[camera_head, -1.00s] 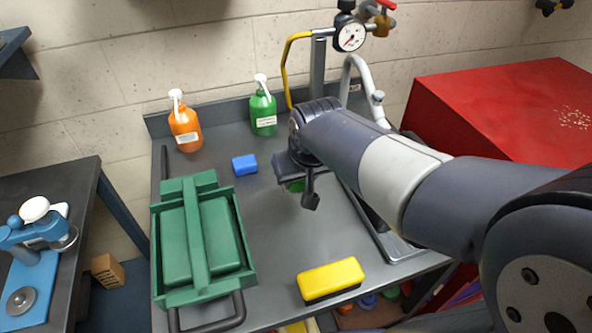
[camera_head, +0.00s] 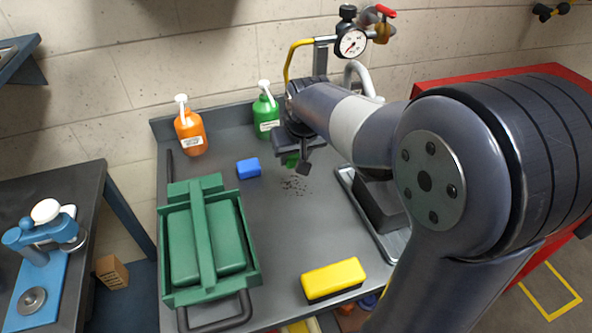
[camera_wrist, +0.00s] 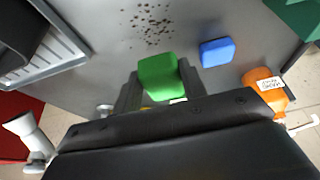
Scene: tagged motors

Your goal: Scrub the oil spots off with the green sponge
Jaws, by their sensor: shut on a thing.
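My gripper (camera_head: 297,163) is shut on the green sponge (camera_wrist: 158,76), which sits between the fingers in the wrist view. A patch of dark oil spots (camera_head: 296,186) lies on the grey bench top, just below the gripper in the picture. The oil spots also show in the wrist view (camera_wrist: 150,24), beyond the sponge and apart from it. I cannot tell whether the sponge touches the bench.
A blue block (camera_head: 248,168) lies left of the gripper. An orange bottle (camera_head: 190,132) and a green bottle (camera_head: 265,115) stand at the back. A green toolbox (camera_head: 207,245) is at left, a yellow-topped block (camera_head: 334,279) in front.

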